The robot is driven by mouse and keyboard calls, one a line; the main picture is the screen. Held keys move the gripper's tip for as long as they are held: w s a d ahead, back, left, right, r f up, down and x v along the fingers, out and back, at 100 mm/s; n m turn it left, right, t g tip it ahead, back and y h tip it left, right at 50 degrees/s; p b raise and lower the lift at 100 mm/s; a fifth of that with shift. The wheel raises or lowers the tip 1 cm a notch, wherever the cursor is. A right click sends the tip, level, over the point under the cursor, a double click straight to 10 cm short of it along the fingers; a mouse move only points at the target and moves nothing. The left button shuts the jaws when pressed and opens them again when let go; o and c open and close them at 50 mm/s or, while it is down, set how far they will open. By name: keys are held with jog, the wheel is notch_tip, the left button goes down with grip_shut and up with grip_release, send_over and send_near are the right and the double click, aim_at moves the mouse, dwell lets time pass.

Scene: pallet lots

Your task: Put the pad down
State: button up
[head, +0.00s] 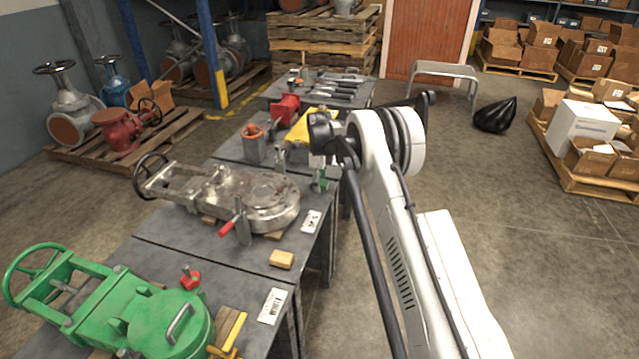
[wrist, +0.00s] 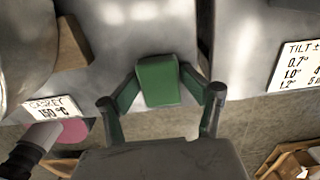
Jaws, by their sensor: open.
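A small green pad (wrist: 158,81) shows in the wrist view at the edge of a grey tabletop. My gripper (wrist: 158,84) is open, with one green-faced finger on each side of the pad. I cannot tell whether a finger touches it, or whether the pad rests fully on the tabletop. In the head view my gripper (head: 320,182) is small and partly hidden by my arm, at the bench's right edge beyond the grey flanged valve (head: 245,197). The pad is not clear in that view.
Printed cards (wrist: 58,106) (wrist: 296,66) lie either side in the wrist view, and a gap splits the tabletops. In the head view, a green valve (head: 150,310), tan block (head: 282,259) and red vise (head: 286,107) crowd the benches (head: 205,262).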

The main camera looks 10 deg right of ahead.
jog(key=shift+r, duration=0.1)
jog(key=s+r+n+t+p, duration=0.1)
jog(key=s+r+n, duration=0.3)
jog(key=r, duration=1)
jog(key=s+r+n+t+p, duration=0.15)
jog(key=s+r, duration=0.35)
jog(key=r, duration=0.9)
jog(key=s+r+n, duration=0.6)
jog(key=s+r, duration=0.3)
jog(key=s, duration=0.5)
jog(key=s+r+n+t, duration=0.25)
jog(key=s+n, duration=0.35)
jog(key=s, duration=0.9)
jog(key=s+f+n+t, duration=0.1)
jog(key=s+f+n, duration=0.2)
jog(key=s, duration=0.5)
jog(key=s+f+n+t, duration=0.1)
jog(key=s+f+n, duration=0.2)
jog(key=s+f, duration=0.2)
jog(key=s, duration=0.2)
jog(key=shift+s, duration=0.4)
jog(key=shift+r, duration=0.1)
